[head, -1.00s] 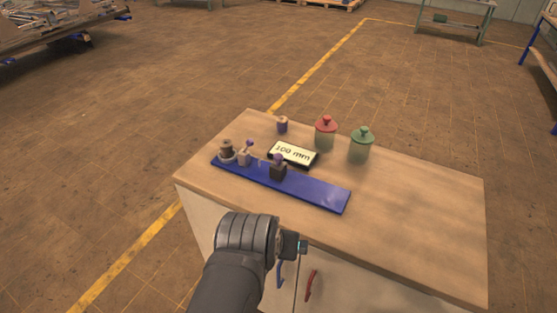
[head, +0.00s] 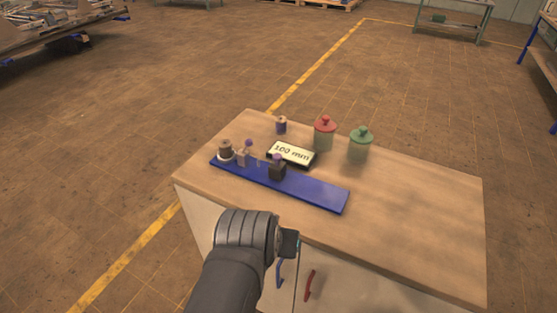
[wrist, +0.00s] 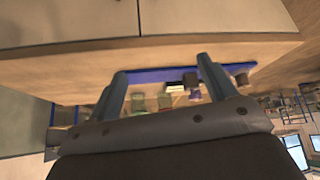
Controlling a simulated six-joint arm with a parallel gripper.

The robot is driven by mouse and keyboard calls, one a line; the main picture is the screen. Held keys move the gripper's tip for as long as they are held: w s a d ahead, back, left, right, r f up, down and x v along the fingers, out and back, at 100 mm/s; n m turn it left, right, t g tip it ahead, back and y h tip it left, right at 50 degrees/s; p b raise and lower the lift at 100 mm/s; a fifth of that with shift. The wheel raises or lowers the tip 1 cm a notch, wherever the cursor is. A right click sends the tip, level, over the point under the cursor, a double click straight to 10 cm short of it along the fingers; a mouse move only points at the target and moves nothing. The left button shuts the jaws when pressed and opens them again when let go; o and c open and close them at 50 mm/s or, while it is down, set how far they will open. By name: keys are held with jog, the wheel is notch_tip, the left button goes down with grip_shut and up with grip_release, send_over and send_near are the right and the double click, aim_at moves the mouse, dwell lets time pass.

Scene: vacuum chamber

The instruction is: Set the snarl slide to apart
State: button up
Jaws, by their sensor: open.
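A long blue rail (head: 315,192) lies on the wooden workbench, with a dark block (head: 278,172) topped by a purple knob standing on it near its middle. To the left on the rail are a smaller pale block (head: 242,158) with a purple knob and a brown spool (head: 226,149) on a pale base. A display (head: 291,153) behind the rail reads "100 mm". The blue rail also shows in the wrist view (wrist: 155,75). My gripper (wrist: 160,70) is open and empty in the wrist view, in front of the bench and apart from the rail.
Behind the rail stand a small purple-and-brown spool (head: 281,125), a red-lidded jar (head: 325,132) and a green-lidded jar (head: 360,143). The right part of the workbench top (head: 430,210) is clear. The bench front has a blue handle (head: 280,272) and a red handle (head: 309,286).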

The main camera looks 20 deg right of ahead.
jog(key=w+r, duration=0.1)
jog(key=w+d+r+m, duration=0.1)
jog(key=shift+w+r+g+y, duration=0.1)
jog(key=shift+r+g+y, duration=0.2)
jog(key=shift+r, duration=0.1)
jog(key=c, duration=0.6)
notch_tip(320, 180, up, 12)
jog(key=m+g+y, duration=0.3)
jog(key=m+g, duration=0.2)
jog(key=m, duration=0.6)
send_over(278, 156)
notch_tip(278, 156, down, 17)
jog(key=shift+w+r, duration=0.1)
jog(key=shift+w, duration=0.05)
grip_shut()
